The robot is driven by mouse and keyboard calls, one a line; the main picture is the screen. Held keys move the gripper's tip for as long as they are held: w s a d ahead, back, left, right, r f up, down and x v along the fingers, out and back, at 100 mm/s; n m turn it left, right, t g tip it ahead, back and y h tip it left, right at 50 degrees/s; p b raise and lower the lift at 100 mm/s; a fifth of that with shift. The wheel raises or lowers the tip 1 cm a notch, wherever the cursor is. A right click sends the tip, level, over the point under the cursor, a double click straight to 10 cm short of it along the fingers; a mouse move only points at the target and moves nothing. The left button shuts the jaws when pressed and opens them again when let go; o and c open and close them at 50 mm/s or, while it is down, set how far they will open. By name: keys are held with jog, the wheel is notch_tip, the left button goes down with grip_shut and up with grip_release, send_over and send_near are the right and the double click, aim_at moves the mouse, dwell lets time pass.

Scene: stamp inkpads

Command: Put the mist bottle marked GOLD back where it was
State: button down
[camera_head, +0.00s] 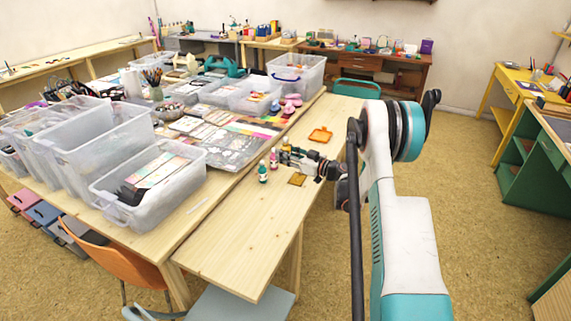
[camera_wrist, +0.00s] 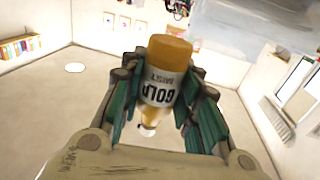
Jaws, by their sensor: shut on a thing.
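The mist bottle marked GOLD (camera_wrist: 160,88) is between my fingers in the wrist view, with a gold cap and a white label; the lettering looks upside down there. My gripper (camera_wrist: 165,85) is shut on it. In the head view my gripper (camera_head: 288,156) reaches left, low over the wooden table. A small yellow-gold top (camera_head: 286,143) shows at its fingers. Whether the bottle's base touches the table cannot be told. A teal bottle (camera_head: 263,173) and a pink bottle (camera_head: 274,160) stand just left and in front of my gripper.
An orange tray-like pad (camera_head: 320,135) lies behind my gripper and a brownish gold square pad (camera_head: 297,180) in front. Clear plastic bins (camera_head: 150,185) and a sheet of colour swatches (camera_head: 225,145) fill the table to the left. The near table end (camera_head: 245,240) is bare.

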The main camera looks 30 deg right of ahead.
notch_tip(320, 180, up, 2)
jog(key=shift+r, duration=0.25)
jog(key=shift+w+a+r, duration=0.1)
jog(key=shift+a+r, duration=0.1)
jog(key=shift+a, duration=0.05)
jog(key=s+a+r+m+h, duration=0.1)
jog(key=a+r+m+h, duration=0.1)
jog(key=a, duration=0.7)
jog(key=s+a+r+m+t+h, duration=0.1)
jog(key=a+r+h, duration=0.3)
jog(key=a, duration=0.5)
notch_tip(320, 180, up, 2)
jog(key=shift+s+a+r+m+t, duration=0.15)
jog(key=shift+s+m+t, duration=0.15)
jog(key=shift+m, duration=0.2)
jog(key=c, duration=2.4)
grip_release()
jog(key=s+a+r, duration=0.1)
jog(key=s+a+r+m+h, duration=0.1)
jog(key=s, duration=0.1)
jog(key=s+a+r+h, duration=0.1)
jog(key=s+a, duration=0.1)
jog(key=shift+s+m+t, duration=0.15)
jog(key=shift+m+t, duration=0.15)
jog(key=c, duration=2.4)
grip_release()
jog(key=shift+s+r+h, duration=0.1)
jog(key=shift+s+h, duration=0.1)
jog(key=shift+h, duration=0.2)
